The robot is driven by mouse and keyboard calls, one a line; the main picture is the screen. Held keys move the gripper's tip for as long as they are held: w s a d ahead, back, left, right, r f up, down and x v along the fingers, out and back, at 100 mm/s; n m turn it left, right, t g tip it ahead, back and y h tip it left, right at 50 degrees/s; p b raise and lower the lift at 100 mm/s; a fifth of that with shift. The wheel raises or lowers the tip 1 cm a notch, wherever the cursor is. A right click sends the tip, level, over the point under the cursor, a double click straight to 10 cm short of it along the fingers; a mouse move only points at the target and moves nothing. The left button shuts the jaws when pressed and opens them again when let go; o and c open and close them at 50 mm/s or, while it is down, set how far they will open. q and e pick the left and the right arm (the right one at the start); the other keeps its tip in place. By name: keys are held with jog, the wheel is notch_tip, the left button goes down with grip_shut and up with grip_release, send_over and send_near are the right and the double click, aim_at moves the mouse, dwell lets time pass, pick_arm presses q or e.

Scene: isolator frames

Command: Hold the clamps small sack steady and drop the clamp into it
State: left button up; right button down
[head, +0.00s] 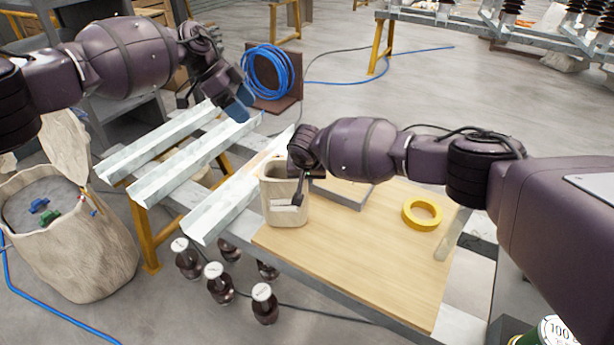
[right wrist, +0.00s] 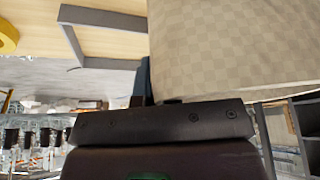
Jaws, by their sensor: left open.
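The clamps small sack (head: 270,187) is a beige, open-topped bag with a white label, upright on the wooden board's left part. It fills the upper right of the right wrist view (right wrist: 235,45). My right gripper (head: 299,190) is at its right rim. One finger lies flush against the outer wall; the other is hidden by the sack, and the gripper looks shut on the wall. My left gripper (head: 238,108) is open above the metal channels, back left of the sack; I see no clamp clearly in it. A blue clamp (head: 39,205) and a green clamp (head: 48,217) lie in the large sack.
The large sack (head: 85,245) stands on the floor at left. Metal channels (head: 180,160) lie left of the board (head: 355,255). A yellow tape roll (head: 422,213) and a grey frame (head: 345,193) are on the board. The board's front is clear.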

dwell(0.3)
jog(key=c, duration=1.2)
grip_release()
jog(key=shift+c, duration=0.2)
jog(key=v, duration=1.1)
jog(key=shift+s+r, duration=0.15)
jog(key=shift+r, duration=0.35)
